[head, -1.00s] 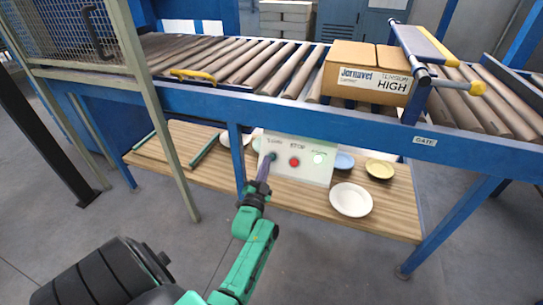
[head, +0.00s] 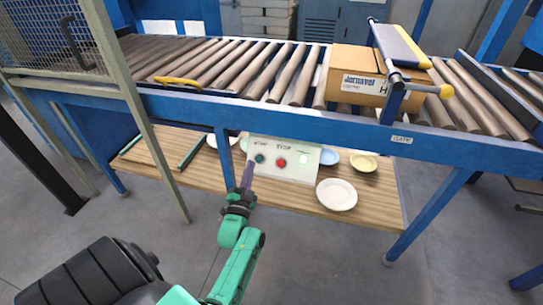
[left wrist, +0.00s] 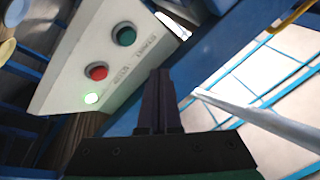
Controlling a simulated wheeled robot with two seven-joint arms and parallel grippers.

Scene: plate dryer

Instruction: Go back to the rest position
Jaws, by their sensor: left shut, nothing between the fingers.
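My left gripper (head: 248,176) shows at the front of the white control box (head: 312,165), its fingers together and empty. In the head view its tip lies just below the dark green button (head: 259,158); it looks apart from the box. In the left wrist view the closed dark fingers (left wrist: 160,80) point past the box, with the green button (left wrist: 124,36), the red button (left wrist: 97,72) and a lit green lamp (left wrist: 91,99) to their left. My right gripper does not show.
A cardboard box (head: 352,65) lies on the roller conveyor (head: 225,65), partly behind the gate arm (head: 400,45). Plates and bowls, including a white plate (head: 336,195), stand on the wooden shelf (head: 225,178). A blue rail (head: 200,106) runs above the gripper. Floor in front is clear.

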